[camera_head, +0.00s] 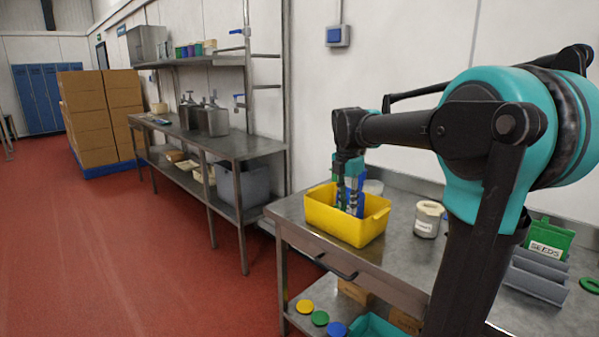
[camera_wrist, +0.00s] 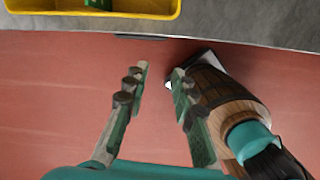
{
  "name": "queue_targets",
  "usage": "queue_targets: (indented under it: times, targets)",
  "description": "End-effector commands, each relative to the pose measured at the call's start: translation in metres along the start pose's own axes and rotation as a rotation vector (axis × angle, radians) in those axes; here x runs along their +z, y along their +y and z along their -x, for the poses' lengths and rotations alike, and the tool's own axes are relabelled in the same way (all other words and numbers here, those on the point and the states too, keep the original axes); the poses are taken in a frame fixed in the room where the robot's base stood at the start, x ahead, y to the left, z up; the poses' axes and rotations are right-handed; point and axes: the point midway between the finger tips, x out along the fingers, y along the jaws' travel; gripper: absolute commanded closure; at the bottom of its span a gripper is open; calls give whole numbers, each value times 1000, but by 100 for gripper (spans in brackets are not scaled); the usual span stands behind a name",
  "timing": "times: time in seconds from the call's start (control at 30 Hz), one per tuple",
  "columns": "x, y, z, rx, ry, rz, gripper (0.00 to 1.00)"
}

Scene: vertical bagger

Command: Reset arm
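My gripper (camera_head: 347,196) shows in the head view with its fingers pointing down, overlapping the yellow bin in the picture. In the wrist view my gripper (camera_wrist: 160,76) is open, with two separate fingers and nothing between them. Red floor lies beyond the fingers there. The yellow bin (camera_head: 328,220) stands on the steel table, and its edge (camera_wrist: 150,8) shows at the top left of the wrist view. Something green (camera_wrist: 98,3) is inside the bin. Blue and green shapes show around the fingers in the head view, but I cannot tell all of them apart from the gripper.
The steel table (camera_head: 395,235) carries a white labelled jar (camera_head: 428,219), a green seeds container (camera_head: 549,240) and a grey holder (camera_head: 537,279). Coloured lids (camera_head: 320,318) lie on the lower shelf. A second bench (camera_head: 240,145) stands at the back left. The red floor (camera_head: 130,260) is clear at left.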

Motion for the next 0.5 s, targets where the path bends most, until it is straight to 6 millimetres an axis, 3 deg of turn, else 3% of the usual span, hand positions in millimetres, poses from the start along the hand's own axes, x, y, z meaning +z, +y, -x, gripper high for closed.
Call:
queue_targets:
  times: [0.27,0.5]
  targets:
    - [-8,-21,-26,32,-3,-247,74]
    - [-23,-54,-65,80,4,-619,74]
